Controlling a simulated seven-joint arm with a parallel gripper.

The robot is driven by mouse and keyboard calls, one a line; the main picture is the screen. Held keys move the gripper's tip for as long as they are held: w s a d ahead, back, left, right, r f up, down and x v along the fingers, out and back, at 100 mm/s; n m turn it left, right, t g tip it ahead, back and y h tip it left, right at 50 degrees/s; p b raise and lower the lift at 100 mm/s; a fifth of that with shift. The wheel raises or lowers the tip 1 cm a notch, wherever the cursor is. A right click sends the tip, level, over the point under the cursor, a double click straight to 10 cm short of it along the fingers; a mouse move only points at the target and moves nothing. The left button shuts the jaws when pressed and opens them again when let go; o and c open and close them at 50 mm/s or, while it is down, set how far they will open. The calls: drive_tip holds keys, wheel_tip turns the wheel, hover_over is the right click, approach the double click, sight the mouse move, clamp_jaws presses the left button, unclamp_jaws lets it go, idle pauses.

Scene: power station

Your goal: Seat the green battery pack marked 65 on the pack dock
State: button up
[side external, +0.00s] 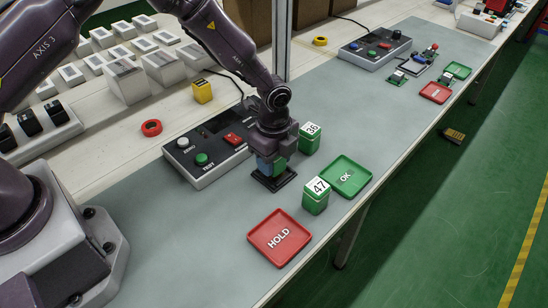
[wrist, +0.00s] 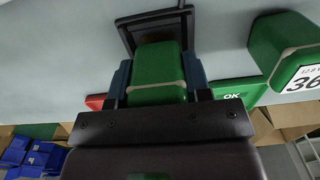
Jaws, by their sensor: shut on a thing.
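My gripper (side external: 270,165) points down over the black pack dock (side external: 274,183) beside the test box. Its blue fingers are shut on a green battery pack (wrist: 157,72), which they mostly hide in the side view. No number shows on this pack. In the wrist view the pack's far end lies at the square frame of the dock (wrist: 126,36). The pack looks upright and lined up with the dock, low at its opening; I cannot tell how deep it sits.
A green pack marked 36 (side external: 309,138) stands close behind the gripper. A pack marked 47 (side external: 316,197) stands in front to the right. The green OK tray (side external: 352,177), red HOLD tray (side external: 279,238) and test box (side external: 207,148) surround the dock. The mat's left front is clear.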

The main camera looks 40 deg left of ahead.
drive_tip(key=shift+f, duration=0.6)
drive_tip(key=o, duration=1.1)
wheel_tip(320, 180, up, 13)
drive_tip(key=shift+f, duration=0.1)
drive_tip(key=shift+n, duration=0.3)
drive_tip(key=shift+s+f+n, duration=0.1)
drive_tip(key=shift+s+n, duration=0.15)
drive_tip(key=shift+n, duration=0.25)
drive_tip(key=s+a+r+n+t, duration=0.2)
drive_tip(key=s+a+r+n, duration=0.3)
drive_tip(key=s+r+n, duration=0.3)
drive_tip(key=s+a+r+n+t, duration=0.3)
drive_tip(key=s+a+r+n, duration=0.3)
drive_tip(key=s+r, duration=0.6)
drive_tip(key=s+n, duration=0.2)
drive_tip(key=s, duration=0.2)
drive_tip(key=shift+r+t, duration=0.3)
drive_tip(key=shift+r, duration=0.05)
